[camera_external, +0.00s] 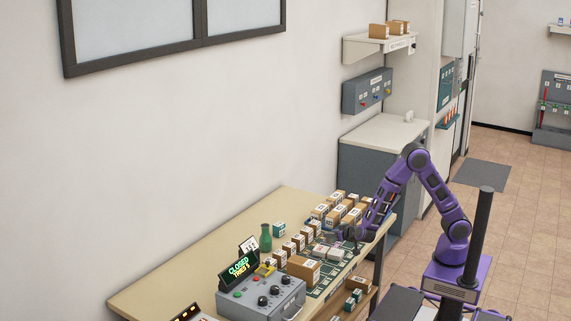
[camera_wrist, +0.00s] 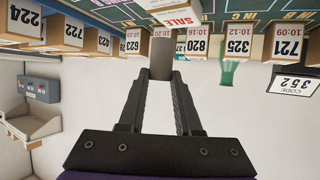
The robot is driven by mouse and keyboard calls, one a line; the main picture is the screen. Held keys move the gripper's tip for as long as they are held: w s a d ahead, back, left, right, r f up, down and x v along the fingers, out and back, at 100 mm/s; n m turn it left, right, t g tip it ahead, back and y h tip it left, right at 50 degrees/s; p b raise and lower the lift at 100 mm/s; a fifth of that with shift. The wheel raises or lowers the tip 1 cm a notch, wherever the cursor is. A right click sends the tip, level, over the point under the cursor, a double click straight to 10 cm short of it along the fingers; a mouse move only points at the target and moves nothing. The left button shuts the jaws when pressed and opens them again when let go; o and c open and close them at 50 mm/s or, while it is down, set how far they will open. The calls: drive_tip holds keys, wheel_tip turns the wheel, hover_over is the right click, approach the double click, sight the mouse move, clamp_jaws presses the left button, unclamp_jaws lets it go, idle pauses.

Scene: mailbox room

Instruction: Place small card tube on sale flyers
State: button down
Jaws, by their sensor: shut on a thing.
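My gripper (camera_wrist: 162,76) is shut on a plain grey-brown cylinder, the small card tube (camera_wrist: 161,58), held between the fingertips in the wrist view. The sale flyers (camera_wrist: 180,18), a white stack with red SALE lettering, lie on the table just beyond the tube in that view. In the external view my gripper (camera_external: 348,236) is low over the right end of the table, and the tube is too small to make out there.
Numbered brown boxes (camera_wrist: 238,42) stand in rows around the flyers. A green bottle (camera_external: 265,238), a CLOSED sign (camera_external: 239,267) and a grey control box (camera_external: 262,296) stand further left on the table (camera_external: 187,252). The back left tabletop is bare.

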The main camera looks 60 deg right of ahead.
sight(331, 240)
drive_tip(key=shift+f+b, duration=0.3)
drive_tip(key=shift+f, duration=1.4)
drive_tip(key=shift+f, duration=0.15)
drive_tip(key=c, duration=0.6)
unclamp_jaws()
drive_tip(key=shift+r, duration=0.25)
drive_tip(key=p+v, duration=0.1)
drive_tip(key=v, duration=1.1)
drive_tip(key=shift+f, duration=0.15)
